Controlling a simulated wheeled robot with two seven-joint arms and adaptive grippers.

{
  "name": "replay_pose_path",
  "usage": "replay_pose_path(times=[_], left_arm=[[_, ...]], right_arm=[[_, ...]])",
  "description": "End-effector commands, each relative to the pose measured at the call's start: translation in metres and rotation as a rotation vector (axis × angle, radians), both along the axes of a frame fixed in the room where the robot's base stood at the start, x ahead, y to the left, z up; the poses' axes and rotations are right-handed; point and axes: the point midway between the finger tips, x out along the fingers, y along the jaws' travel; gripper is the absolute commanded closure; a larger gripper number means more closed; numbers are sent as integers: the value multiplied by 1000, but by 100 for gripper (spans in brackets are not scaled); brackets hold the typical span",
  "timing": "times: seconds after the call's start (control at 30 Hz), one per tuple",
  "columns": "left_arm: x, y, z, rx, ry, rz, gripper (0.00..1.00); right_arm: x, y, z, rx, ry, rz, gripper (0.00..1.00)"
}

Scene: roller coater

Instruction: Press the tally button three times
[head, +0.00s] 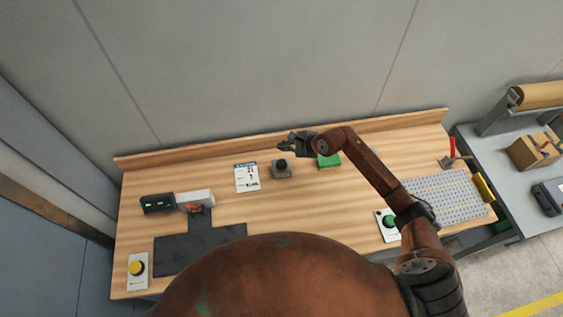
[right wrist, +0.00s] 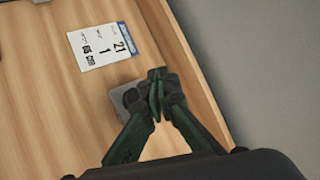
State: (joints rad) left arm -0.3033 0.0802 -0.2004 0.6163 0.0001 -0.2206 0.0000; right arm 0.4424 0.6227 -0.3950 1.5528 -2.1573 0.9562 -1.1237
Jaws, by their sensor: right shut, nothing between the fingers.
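A small grey box with a dark round button on top (head: 281,168) stands towards the back of the wooden bench, right of a printed card. None of the buttons has a readable label, but this one is nearest my right gripper. My right gripper (head: 287,148) is shut and empty, just behind and above the box in the head view. In the right wrist view, the closed fingertips (right wrist: 157,80) cover much of the grey box (right wrist: 122,98); its button is hidden there. I cannot tell whether they touch. My left gripper is not in view.
The white card (head: 247,178) lies left of the box, a green block (head: 328,160) to its right. A yellow button (head: 137,268) is at front left, a green button (head: 390,222) at right. A device with green lights (head: 158,204) stands left. A low ledge (head: 200,151) runs behind.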

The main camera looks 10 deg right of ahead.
Motion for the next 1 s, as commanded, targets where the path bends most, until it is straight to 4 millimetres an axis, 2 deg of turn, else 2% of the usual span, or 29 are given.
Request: replay_pose_path(times=[0.23,0.5,0.63,0.8,1.0], left_arm=[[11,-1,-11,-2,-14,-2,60],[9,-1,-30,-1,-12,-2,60],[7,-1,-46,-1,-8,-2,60],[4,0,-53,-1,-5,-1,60],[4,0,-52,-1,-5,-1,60]], right_arm=[[0,2,-24,3,2,1,100],[0,3,-62,5,2,1,100],[0,2,-79,0,0,3,100],[0,2,-86,0,0,3,100],[0,2,-85,1,-1,3,100]])
